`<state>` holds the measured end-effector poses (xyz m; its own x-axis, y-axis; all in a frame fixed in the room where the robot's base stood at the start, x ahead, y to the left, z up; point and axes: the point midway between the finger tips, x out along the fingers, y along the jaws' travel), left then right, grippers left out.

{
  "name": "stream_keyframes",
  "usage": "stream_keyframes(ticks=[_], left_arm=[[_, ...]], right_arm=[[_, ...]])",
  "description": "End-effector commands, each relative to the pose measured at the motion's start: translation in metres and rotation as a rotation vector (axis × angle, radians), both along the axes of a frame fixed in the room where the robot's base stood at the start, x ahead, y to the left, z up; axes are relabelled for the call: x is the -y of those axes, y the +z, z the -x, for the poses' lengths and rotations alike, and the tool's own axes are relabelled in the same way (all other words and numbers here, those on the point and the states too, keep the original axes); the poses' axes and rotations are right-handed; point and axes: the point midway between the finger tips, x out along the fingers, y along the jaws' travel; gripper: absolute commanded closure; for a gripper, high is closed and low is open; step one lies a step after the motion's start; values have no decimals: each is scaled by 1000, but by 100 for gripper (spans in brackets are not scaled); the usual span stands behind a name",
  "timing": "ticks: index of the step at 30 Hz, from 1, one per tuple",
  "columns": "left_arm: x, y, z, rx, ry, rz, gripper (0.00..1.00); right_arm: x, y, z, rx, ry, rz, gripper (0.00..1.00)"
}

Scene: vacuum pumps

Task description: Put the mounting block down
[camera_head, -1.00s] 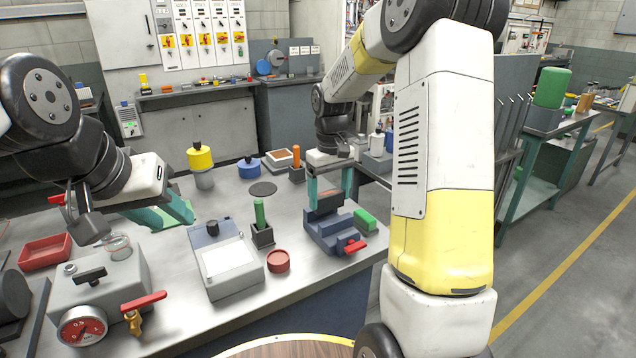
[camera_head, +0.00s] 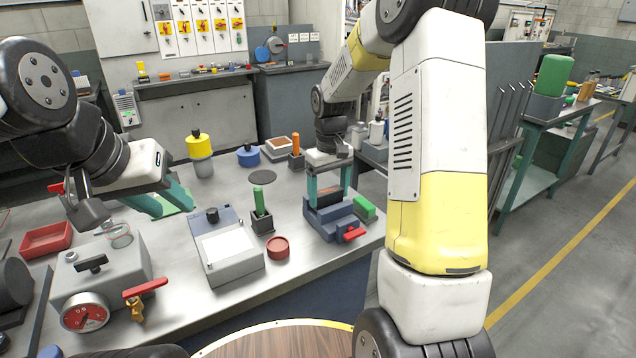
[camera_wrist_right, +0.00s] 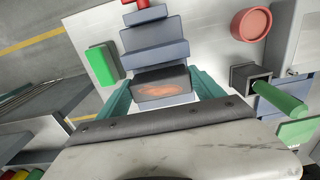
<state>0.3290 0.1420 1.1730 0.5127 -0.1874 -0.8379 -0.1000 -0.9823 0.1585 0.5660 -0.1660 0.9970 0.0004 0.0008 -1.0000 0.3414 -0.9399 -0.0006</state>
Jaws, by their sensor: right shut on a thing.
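The mounting block is a dark block with an orange-brown mark on its face, best seen in the right wrist view (camera_wrist_right: 163,84). My right gripper (camera_head: 328,197) is shut on it, with one teal finger on each side. The block is low at the blue-grey vise (camera_head: 328,222), which has a red handle; it appears to sit at the vise's back part, but I cannot tell whether it touches the bottom. My left gripper (camera_head: 168,203) is empty, with its teal fingers apart, above the bench at the left.
A green block (camera_head: 365,207) lies right of the vise. A red dish (camera_head: 278,247) and a black holder with a green peg (camera_head: 261,215) stand to its left. A grey box with a white panel (camera_head: 226,252) and a gauge unit (camera_head: 98,280) are further left.

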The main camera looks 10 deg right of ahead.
Motion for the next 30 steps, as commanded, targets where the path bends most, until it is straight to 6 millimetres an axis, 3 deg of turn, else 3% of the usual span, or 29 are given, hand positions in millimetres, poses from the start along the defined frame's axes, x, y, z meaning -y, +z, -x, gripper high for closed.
stream_keyframes(ticks=[29, 30], left_arm=[[0, 0, 0, 0, 0, 0, 64], [0, 0, 0, 0, 0, 0, 64]], right_arm=[[0, -14, 0, 1, 0, 0, 93], [0, -15, 0, 1, 0, 0, 21]])
